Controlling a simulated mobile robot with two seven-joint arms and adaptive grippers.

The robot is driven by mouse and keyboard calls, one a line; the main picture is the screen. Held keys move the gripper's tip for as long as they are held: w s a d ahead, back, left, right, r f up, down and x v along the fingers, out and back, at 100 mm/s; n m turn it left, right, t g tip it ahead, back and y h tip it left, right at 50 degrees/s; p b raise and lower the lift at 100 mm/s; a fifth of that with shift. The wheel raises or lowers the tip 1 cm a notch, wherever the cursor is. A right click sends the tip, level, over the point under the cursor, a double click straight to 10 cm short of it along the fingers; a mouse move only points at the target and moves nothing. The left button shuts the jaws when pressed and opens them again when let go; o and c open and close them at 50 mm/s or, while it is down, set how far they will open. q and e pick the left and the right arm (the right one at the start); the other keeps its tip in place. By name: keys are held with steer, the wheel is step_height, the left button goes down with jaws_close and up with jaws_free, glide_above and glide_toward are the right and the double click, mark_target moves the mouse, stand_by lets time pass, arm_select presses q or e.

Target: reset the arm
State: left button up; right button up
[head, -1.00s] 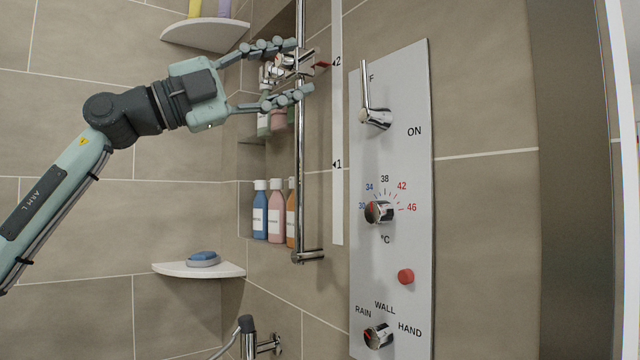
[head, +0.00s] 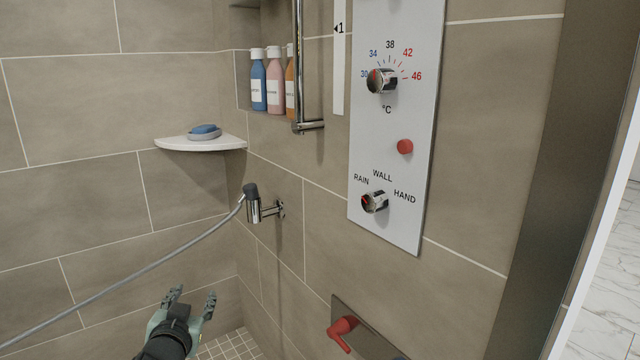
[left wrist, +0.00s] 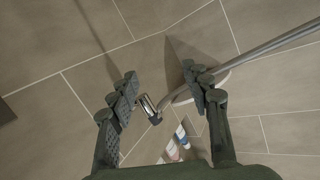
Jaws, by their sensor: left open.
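My left gripper (head: 190,302) is low in the head view, near the bottom edge, in front of the tiled wall and above the shower floor. Its fingers are spread and nothing is between them. In the left wrist view the two fingers of the left gripper (left wrist: 164,88) stand apart. The hand shower holder (left wrist: 150,108) and the grey hose (left wrist: 250,58) show beyond them. My right gripper is not in view.
The hose (head: 140,262) runs from the wall holder (head: 262,208) down to the left. A corner shelf (head: 205,144) carries a blue soap on a dish. The control panel (head: 392,130) and a red lever (head: 342,331) are on the right wall.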

arm_select(q)
steer(key=s+a+f+g, duration=0.2)
steer(key=s+f+g, duration=0.4)
steer(key=s+f, duration=0.85)
steer(key=s+f+g, duration=0.3)
steer(key=s+f, duration=0.3)
steer(key=s, duration=0.3)
steer(key=s+d+f+g+h+p, duration=0.1)
steer(key=s+f+g, duration=0.2)
steer(key=s+f, duration=0.3)
steer(key=s, duration=0.4)
steer(key=shift+s+f, duration=0.15)
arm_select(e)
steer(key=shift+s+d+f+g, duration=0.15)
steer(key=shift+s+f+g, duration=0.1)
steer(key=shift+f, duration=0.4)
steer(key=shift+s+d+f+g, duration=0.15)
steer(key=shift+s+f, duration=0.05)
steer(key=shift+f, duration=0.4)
